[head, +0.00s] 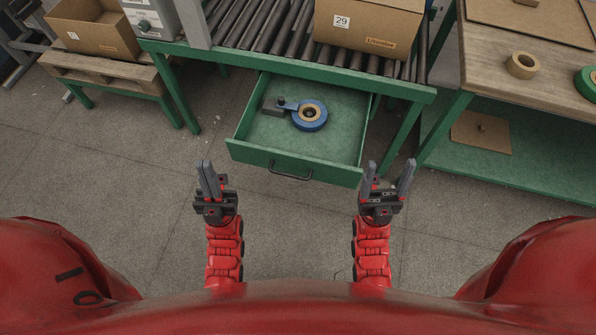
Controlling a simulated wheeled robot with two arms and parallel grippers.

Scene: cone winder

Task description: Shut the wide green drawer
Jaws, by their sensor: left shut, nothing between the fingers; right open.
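The wide green drawer (255,157) stands open under the green roller conveyor table. Its front panel faces me and carries a dark bar handle (291,176). Inside lies a blue tape dispenser (312,123) with a tan roll core. My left gripper (208,164) is shut and empty, in front of the drawer's left end and apart from it in the picture. My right gripper (391,170) is open and empty, just right of the drawer's right front corner. I cannot tell whether it touches the drawer.
A cardboard box (368,28) sits on the rollers (270,30) above. Another box (92,30) stands on a pallet bench at the left. A workbench (515,85) with tape rolls stands at the right, with a green lower shelf (540,165). The floor before the drawer is clear.

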